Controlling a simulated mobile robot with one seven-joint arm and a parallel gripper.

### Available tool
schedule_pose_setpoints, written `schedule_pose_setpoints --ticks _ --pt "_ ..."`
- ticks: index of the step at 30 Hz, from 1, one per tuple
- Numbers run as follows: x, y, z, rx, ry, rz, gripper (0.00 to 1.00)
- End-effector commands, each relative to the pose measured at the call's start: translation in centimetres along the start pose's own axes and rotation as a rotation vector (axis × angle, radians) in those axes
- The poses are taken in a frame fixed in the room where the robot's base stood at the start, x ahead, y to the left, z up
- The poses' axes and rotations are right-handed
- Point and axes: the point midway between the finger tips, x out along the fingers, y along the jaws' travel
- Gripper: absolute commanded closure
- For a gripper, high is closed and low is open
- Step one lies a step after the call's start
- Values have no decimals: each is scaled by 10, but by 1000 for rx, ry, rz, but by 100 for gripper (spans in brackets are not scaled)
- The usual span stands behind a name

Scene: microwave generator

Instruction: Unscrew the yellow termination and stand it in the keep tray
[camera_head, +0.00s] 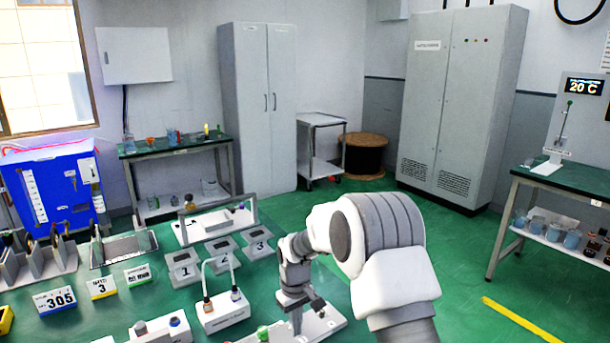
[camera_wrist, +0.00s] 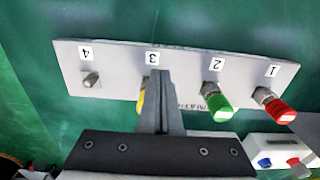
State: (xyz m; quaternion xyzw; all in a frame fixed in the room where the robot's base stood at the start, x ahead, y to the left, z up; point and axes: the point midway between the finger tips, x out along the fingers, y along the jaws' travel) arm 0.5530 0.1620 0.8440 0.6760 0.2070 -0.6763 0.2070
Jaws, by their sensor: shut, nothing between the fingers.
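In the wrist view a grey plate (camera_wrist: 115,70) carries stations labelled 1 to 4. The yellow termination (camera_wrist: 141,98) is at station 3, mostly hidden behind my fingers. A red termination (camera_wrist: 280,111) is at 1 and a green one (camera_wrist: 219,105) at 2. Station 4 has a bare metal connector (camera_wrist: 91,80). My gripper (camera_wrist: 158,80) is shut and empty, its fingers just beside the yellow termination; I cannot tell whether they touch. In the head view my gripper (camera_head: 297,322) points down over the plate (camera_head: 330,322). I cannot clearly identify the keep tray.
A white block (camera_wrist: 260,148) with blue and red caps lies near the plate's right end. Numbered stands (camera_head: 184,270), a framed tray (camera_head: 215,226) and a rack (camera_head: 125,247) sit farther back.

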Motion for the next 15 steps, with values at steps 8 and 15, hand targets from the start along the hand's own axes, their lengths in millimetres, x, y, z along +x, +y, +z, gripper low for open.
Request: schedule_pose_setpoints --ticks 8,15 --pt "0 0 -1 0 0 0 100" --pt "0 2 -4 0 1 0 100"
